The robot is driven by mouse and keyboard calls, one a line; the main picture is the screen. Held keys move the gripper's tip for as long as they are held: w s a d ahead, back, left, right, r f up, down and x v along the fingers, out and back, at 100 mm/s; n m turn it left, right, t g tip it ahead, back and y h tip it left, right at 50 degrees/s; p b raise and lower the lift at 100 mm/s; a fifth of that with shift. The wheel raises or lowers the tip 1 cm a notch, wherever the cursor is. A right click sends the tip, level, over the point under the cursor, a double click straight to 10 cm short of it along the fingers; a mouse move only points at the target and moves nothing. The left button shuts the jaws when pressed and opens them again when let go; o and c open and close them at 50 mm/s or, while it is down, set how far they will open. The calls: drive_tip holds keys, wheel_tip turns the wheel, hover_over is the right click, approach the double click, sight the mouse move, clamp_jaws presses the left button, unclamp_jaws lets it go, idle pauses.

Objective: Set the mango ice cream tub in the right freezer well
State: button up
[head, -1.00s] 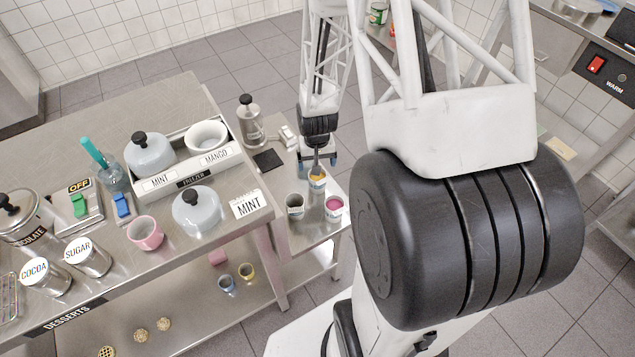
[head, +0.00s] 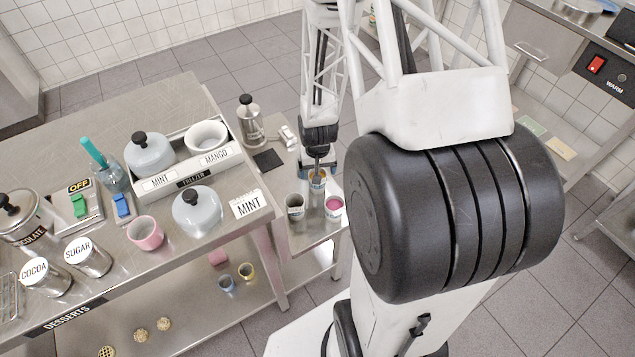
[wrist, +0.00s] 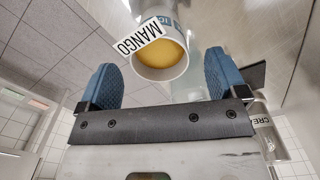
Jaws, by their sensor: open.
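The mango tub, a white cup with yellow filling and a MANGO label (wrist: 163,55), stands on a low side shelf; in the head view its top (head: 317,176) is partly covered by my gripper. My gripper (head: 319,165) is open just above it. In the wrist view, the blue fingertips (wrist: 160,80) sit apart, with the tub ahead of and between them, not gripped. The freezer (head: 196,180) is on the steel counter. Its right well (head: 207,134), labelled MANGO, is uncovered; its left well, labelled MINT, has a domed lid (head: 150,150).
A dark-filled tub (head: 295,205) and a pink-filled tub (head: 334,206) stand close to the mango tub.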

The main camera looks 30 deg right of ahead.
drive_tip(key=shift+f, duration=1.35)
drive_tip(key=c, duration=1.2)
drive_tip(key=shift+o, duration=0.2)
drive_tip(key=shift+r, duration=0.1)
wheel_tip(320, 180, up, 10)
